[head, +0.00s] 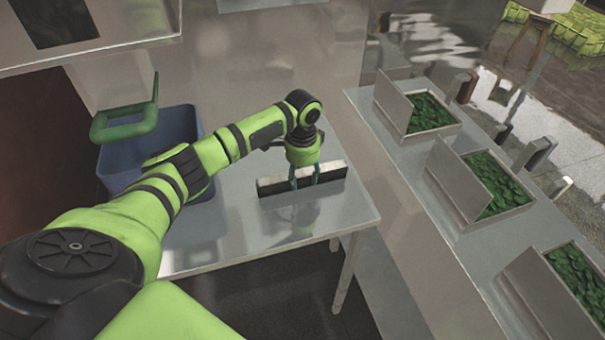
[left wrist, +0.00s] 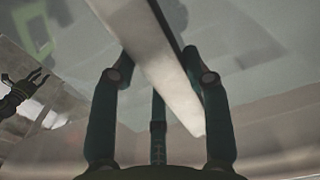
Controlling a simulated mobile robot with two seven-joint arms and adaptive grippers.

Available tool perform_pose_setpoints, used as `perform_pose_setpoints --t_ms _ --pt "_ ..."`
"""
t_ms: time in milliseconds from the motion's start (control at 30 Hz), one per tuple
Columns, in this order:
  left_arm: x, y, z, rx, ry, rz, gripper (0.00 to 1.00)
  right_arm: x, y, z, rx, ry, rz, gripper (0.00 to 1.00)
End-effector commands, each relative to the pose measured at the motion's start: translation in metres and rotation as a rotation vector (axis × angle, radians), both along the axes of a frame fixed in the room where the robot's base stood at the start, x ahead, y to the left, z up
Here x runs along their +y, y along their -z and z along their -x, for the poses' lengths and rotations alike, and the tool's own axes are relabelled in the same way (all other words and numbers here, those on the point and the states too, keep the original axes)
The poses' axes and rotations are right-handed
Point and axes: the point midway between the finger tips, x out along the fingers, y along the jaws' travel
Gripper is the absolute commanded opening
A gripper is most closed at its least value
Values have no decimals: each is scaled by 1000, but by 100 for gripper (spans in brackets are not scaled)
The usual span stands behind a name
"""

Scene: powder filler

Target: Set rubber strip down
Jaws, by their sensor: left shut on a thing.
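The rubber strip (head: 333,174) is a long bar with a dark front face and a pale top, level at the right part of the metal table (head: 235,225). My left gripper (head: 305,175) points down and is shut on the strip near its middle. In the left wrist view the strip (left wrist: 172,82) runs between the teal fingers. Whether its underside touches the table I cannot tell. A dark claw-like shape at the left edge of the left wrist view may be my right gripper (left wrist: 22,92); it is not in the head view.
At right, a metal counter (head: 400,180) carries several open boxes of green pieces (head: 432,112). The table front is clear.

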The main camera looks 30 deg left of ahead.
Motion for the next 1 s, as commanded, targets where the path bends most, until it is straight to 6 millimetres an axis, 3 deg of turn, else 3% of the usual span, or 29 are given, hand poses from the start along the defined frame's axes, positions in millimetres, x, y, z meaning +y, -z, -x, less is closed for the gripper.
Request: perform_pose_setpoints --t_ms 133,167,200,333,667,1000 --pt "0 2 0 -1 0 1 9 -3 2 16 27 1 5 40" --pt "0 2 0 0 0 0 59 -3 2 19 31 1 6 40" --pt "0 2 0 0 0 0 71 -4 2 24 39 1 6 40" --pt "0 2 0 0 0 0 71 -4 2 30 49 2 7 40" --pt "0 -7 -1 -2 2 1 71 -3 4 22 37 0 6 40" --pt "-1 -75 -2 -6 1 1 71 -3 19 17 28 -2 4 40"
